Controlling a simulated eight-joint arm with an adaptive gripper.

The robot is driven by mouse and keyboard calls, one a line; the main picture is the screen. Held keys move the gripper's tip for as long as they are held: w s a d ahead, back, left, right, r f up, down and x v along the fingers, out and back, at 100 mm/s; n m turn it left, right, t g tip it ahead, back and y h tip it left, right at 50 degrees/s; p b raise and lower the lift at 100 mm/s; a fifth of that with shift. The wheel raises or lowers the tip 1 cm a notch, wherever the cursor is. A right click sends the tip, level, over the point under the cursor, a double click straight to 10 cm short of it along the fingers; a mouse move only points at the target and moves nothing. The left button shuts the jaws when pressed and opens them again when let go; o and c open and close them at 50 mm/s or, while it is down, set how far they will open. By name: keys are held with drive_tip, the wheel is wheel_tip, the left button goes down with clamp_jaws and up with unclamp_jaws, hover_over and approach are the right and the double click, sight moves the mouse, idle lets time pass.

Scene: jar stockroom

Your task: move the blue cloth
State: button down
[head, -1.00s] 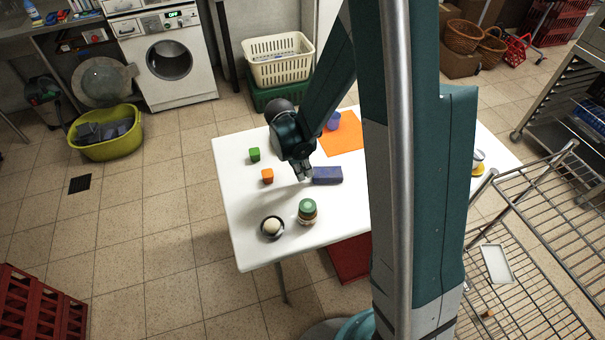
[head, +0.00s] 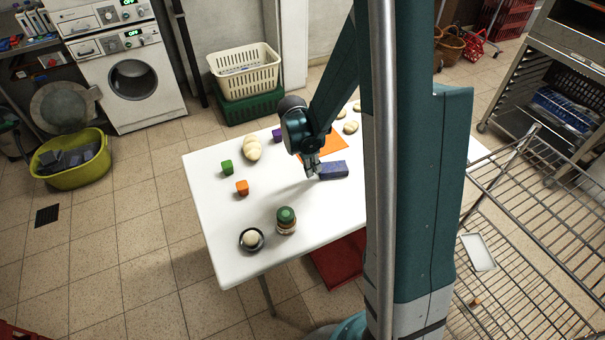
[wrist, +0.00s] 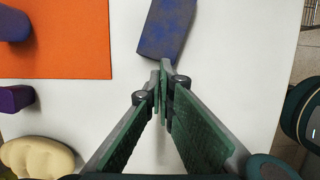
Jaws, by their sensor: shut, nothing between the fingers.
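The blue cloth (head: 335,170) is a folded, mottled blue-purple block lying on the white table, in front of the orange mat. It also shows at the top of the wrist view (wrist: 166,28). My gripper (head: 314,172) is low over the table at the cloth's left end in the head view. In the wrist view, my gripper's fingertips (wrist: 166,64) meet close to the cloth's near edge, with nothing between them. I cannot tell whether they touch the cloth.
The orange mat (wrist: 55,45) is beside the cloth. A purple block (wrist: 17,98) and bread (wrist: 40,158) lie nearby. A green cube (head: 226,167), orange cube (head: 242,188), green-lidded jar (head: 286,220) and dark bowl (head: 251,239) stand on the table's left part. Bare tabletop lies between.

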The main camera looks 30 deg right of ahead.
sight(326, 168)
drive_tip(key=d, duration=0.6)
drive_tip(key=shift+d+b, duration=0.3)
drive_tip(key=shift+d, duration=0.1)
drive_tip(key=shift+a, duration=0.1)
drive_tip(key=shift+a, duration=0.7)
drive_tip(key=a, duration=0.2)
drive_tip(key=shift+a+r, duration=0.2)
drive_tip(key=shift+a, duration=0.1)
drive_tip(key=p+v, duration=0.2)
drive_tip(key=v, duration=0.7)
drive_tip(key=shift+r, duration=0.3)
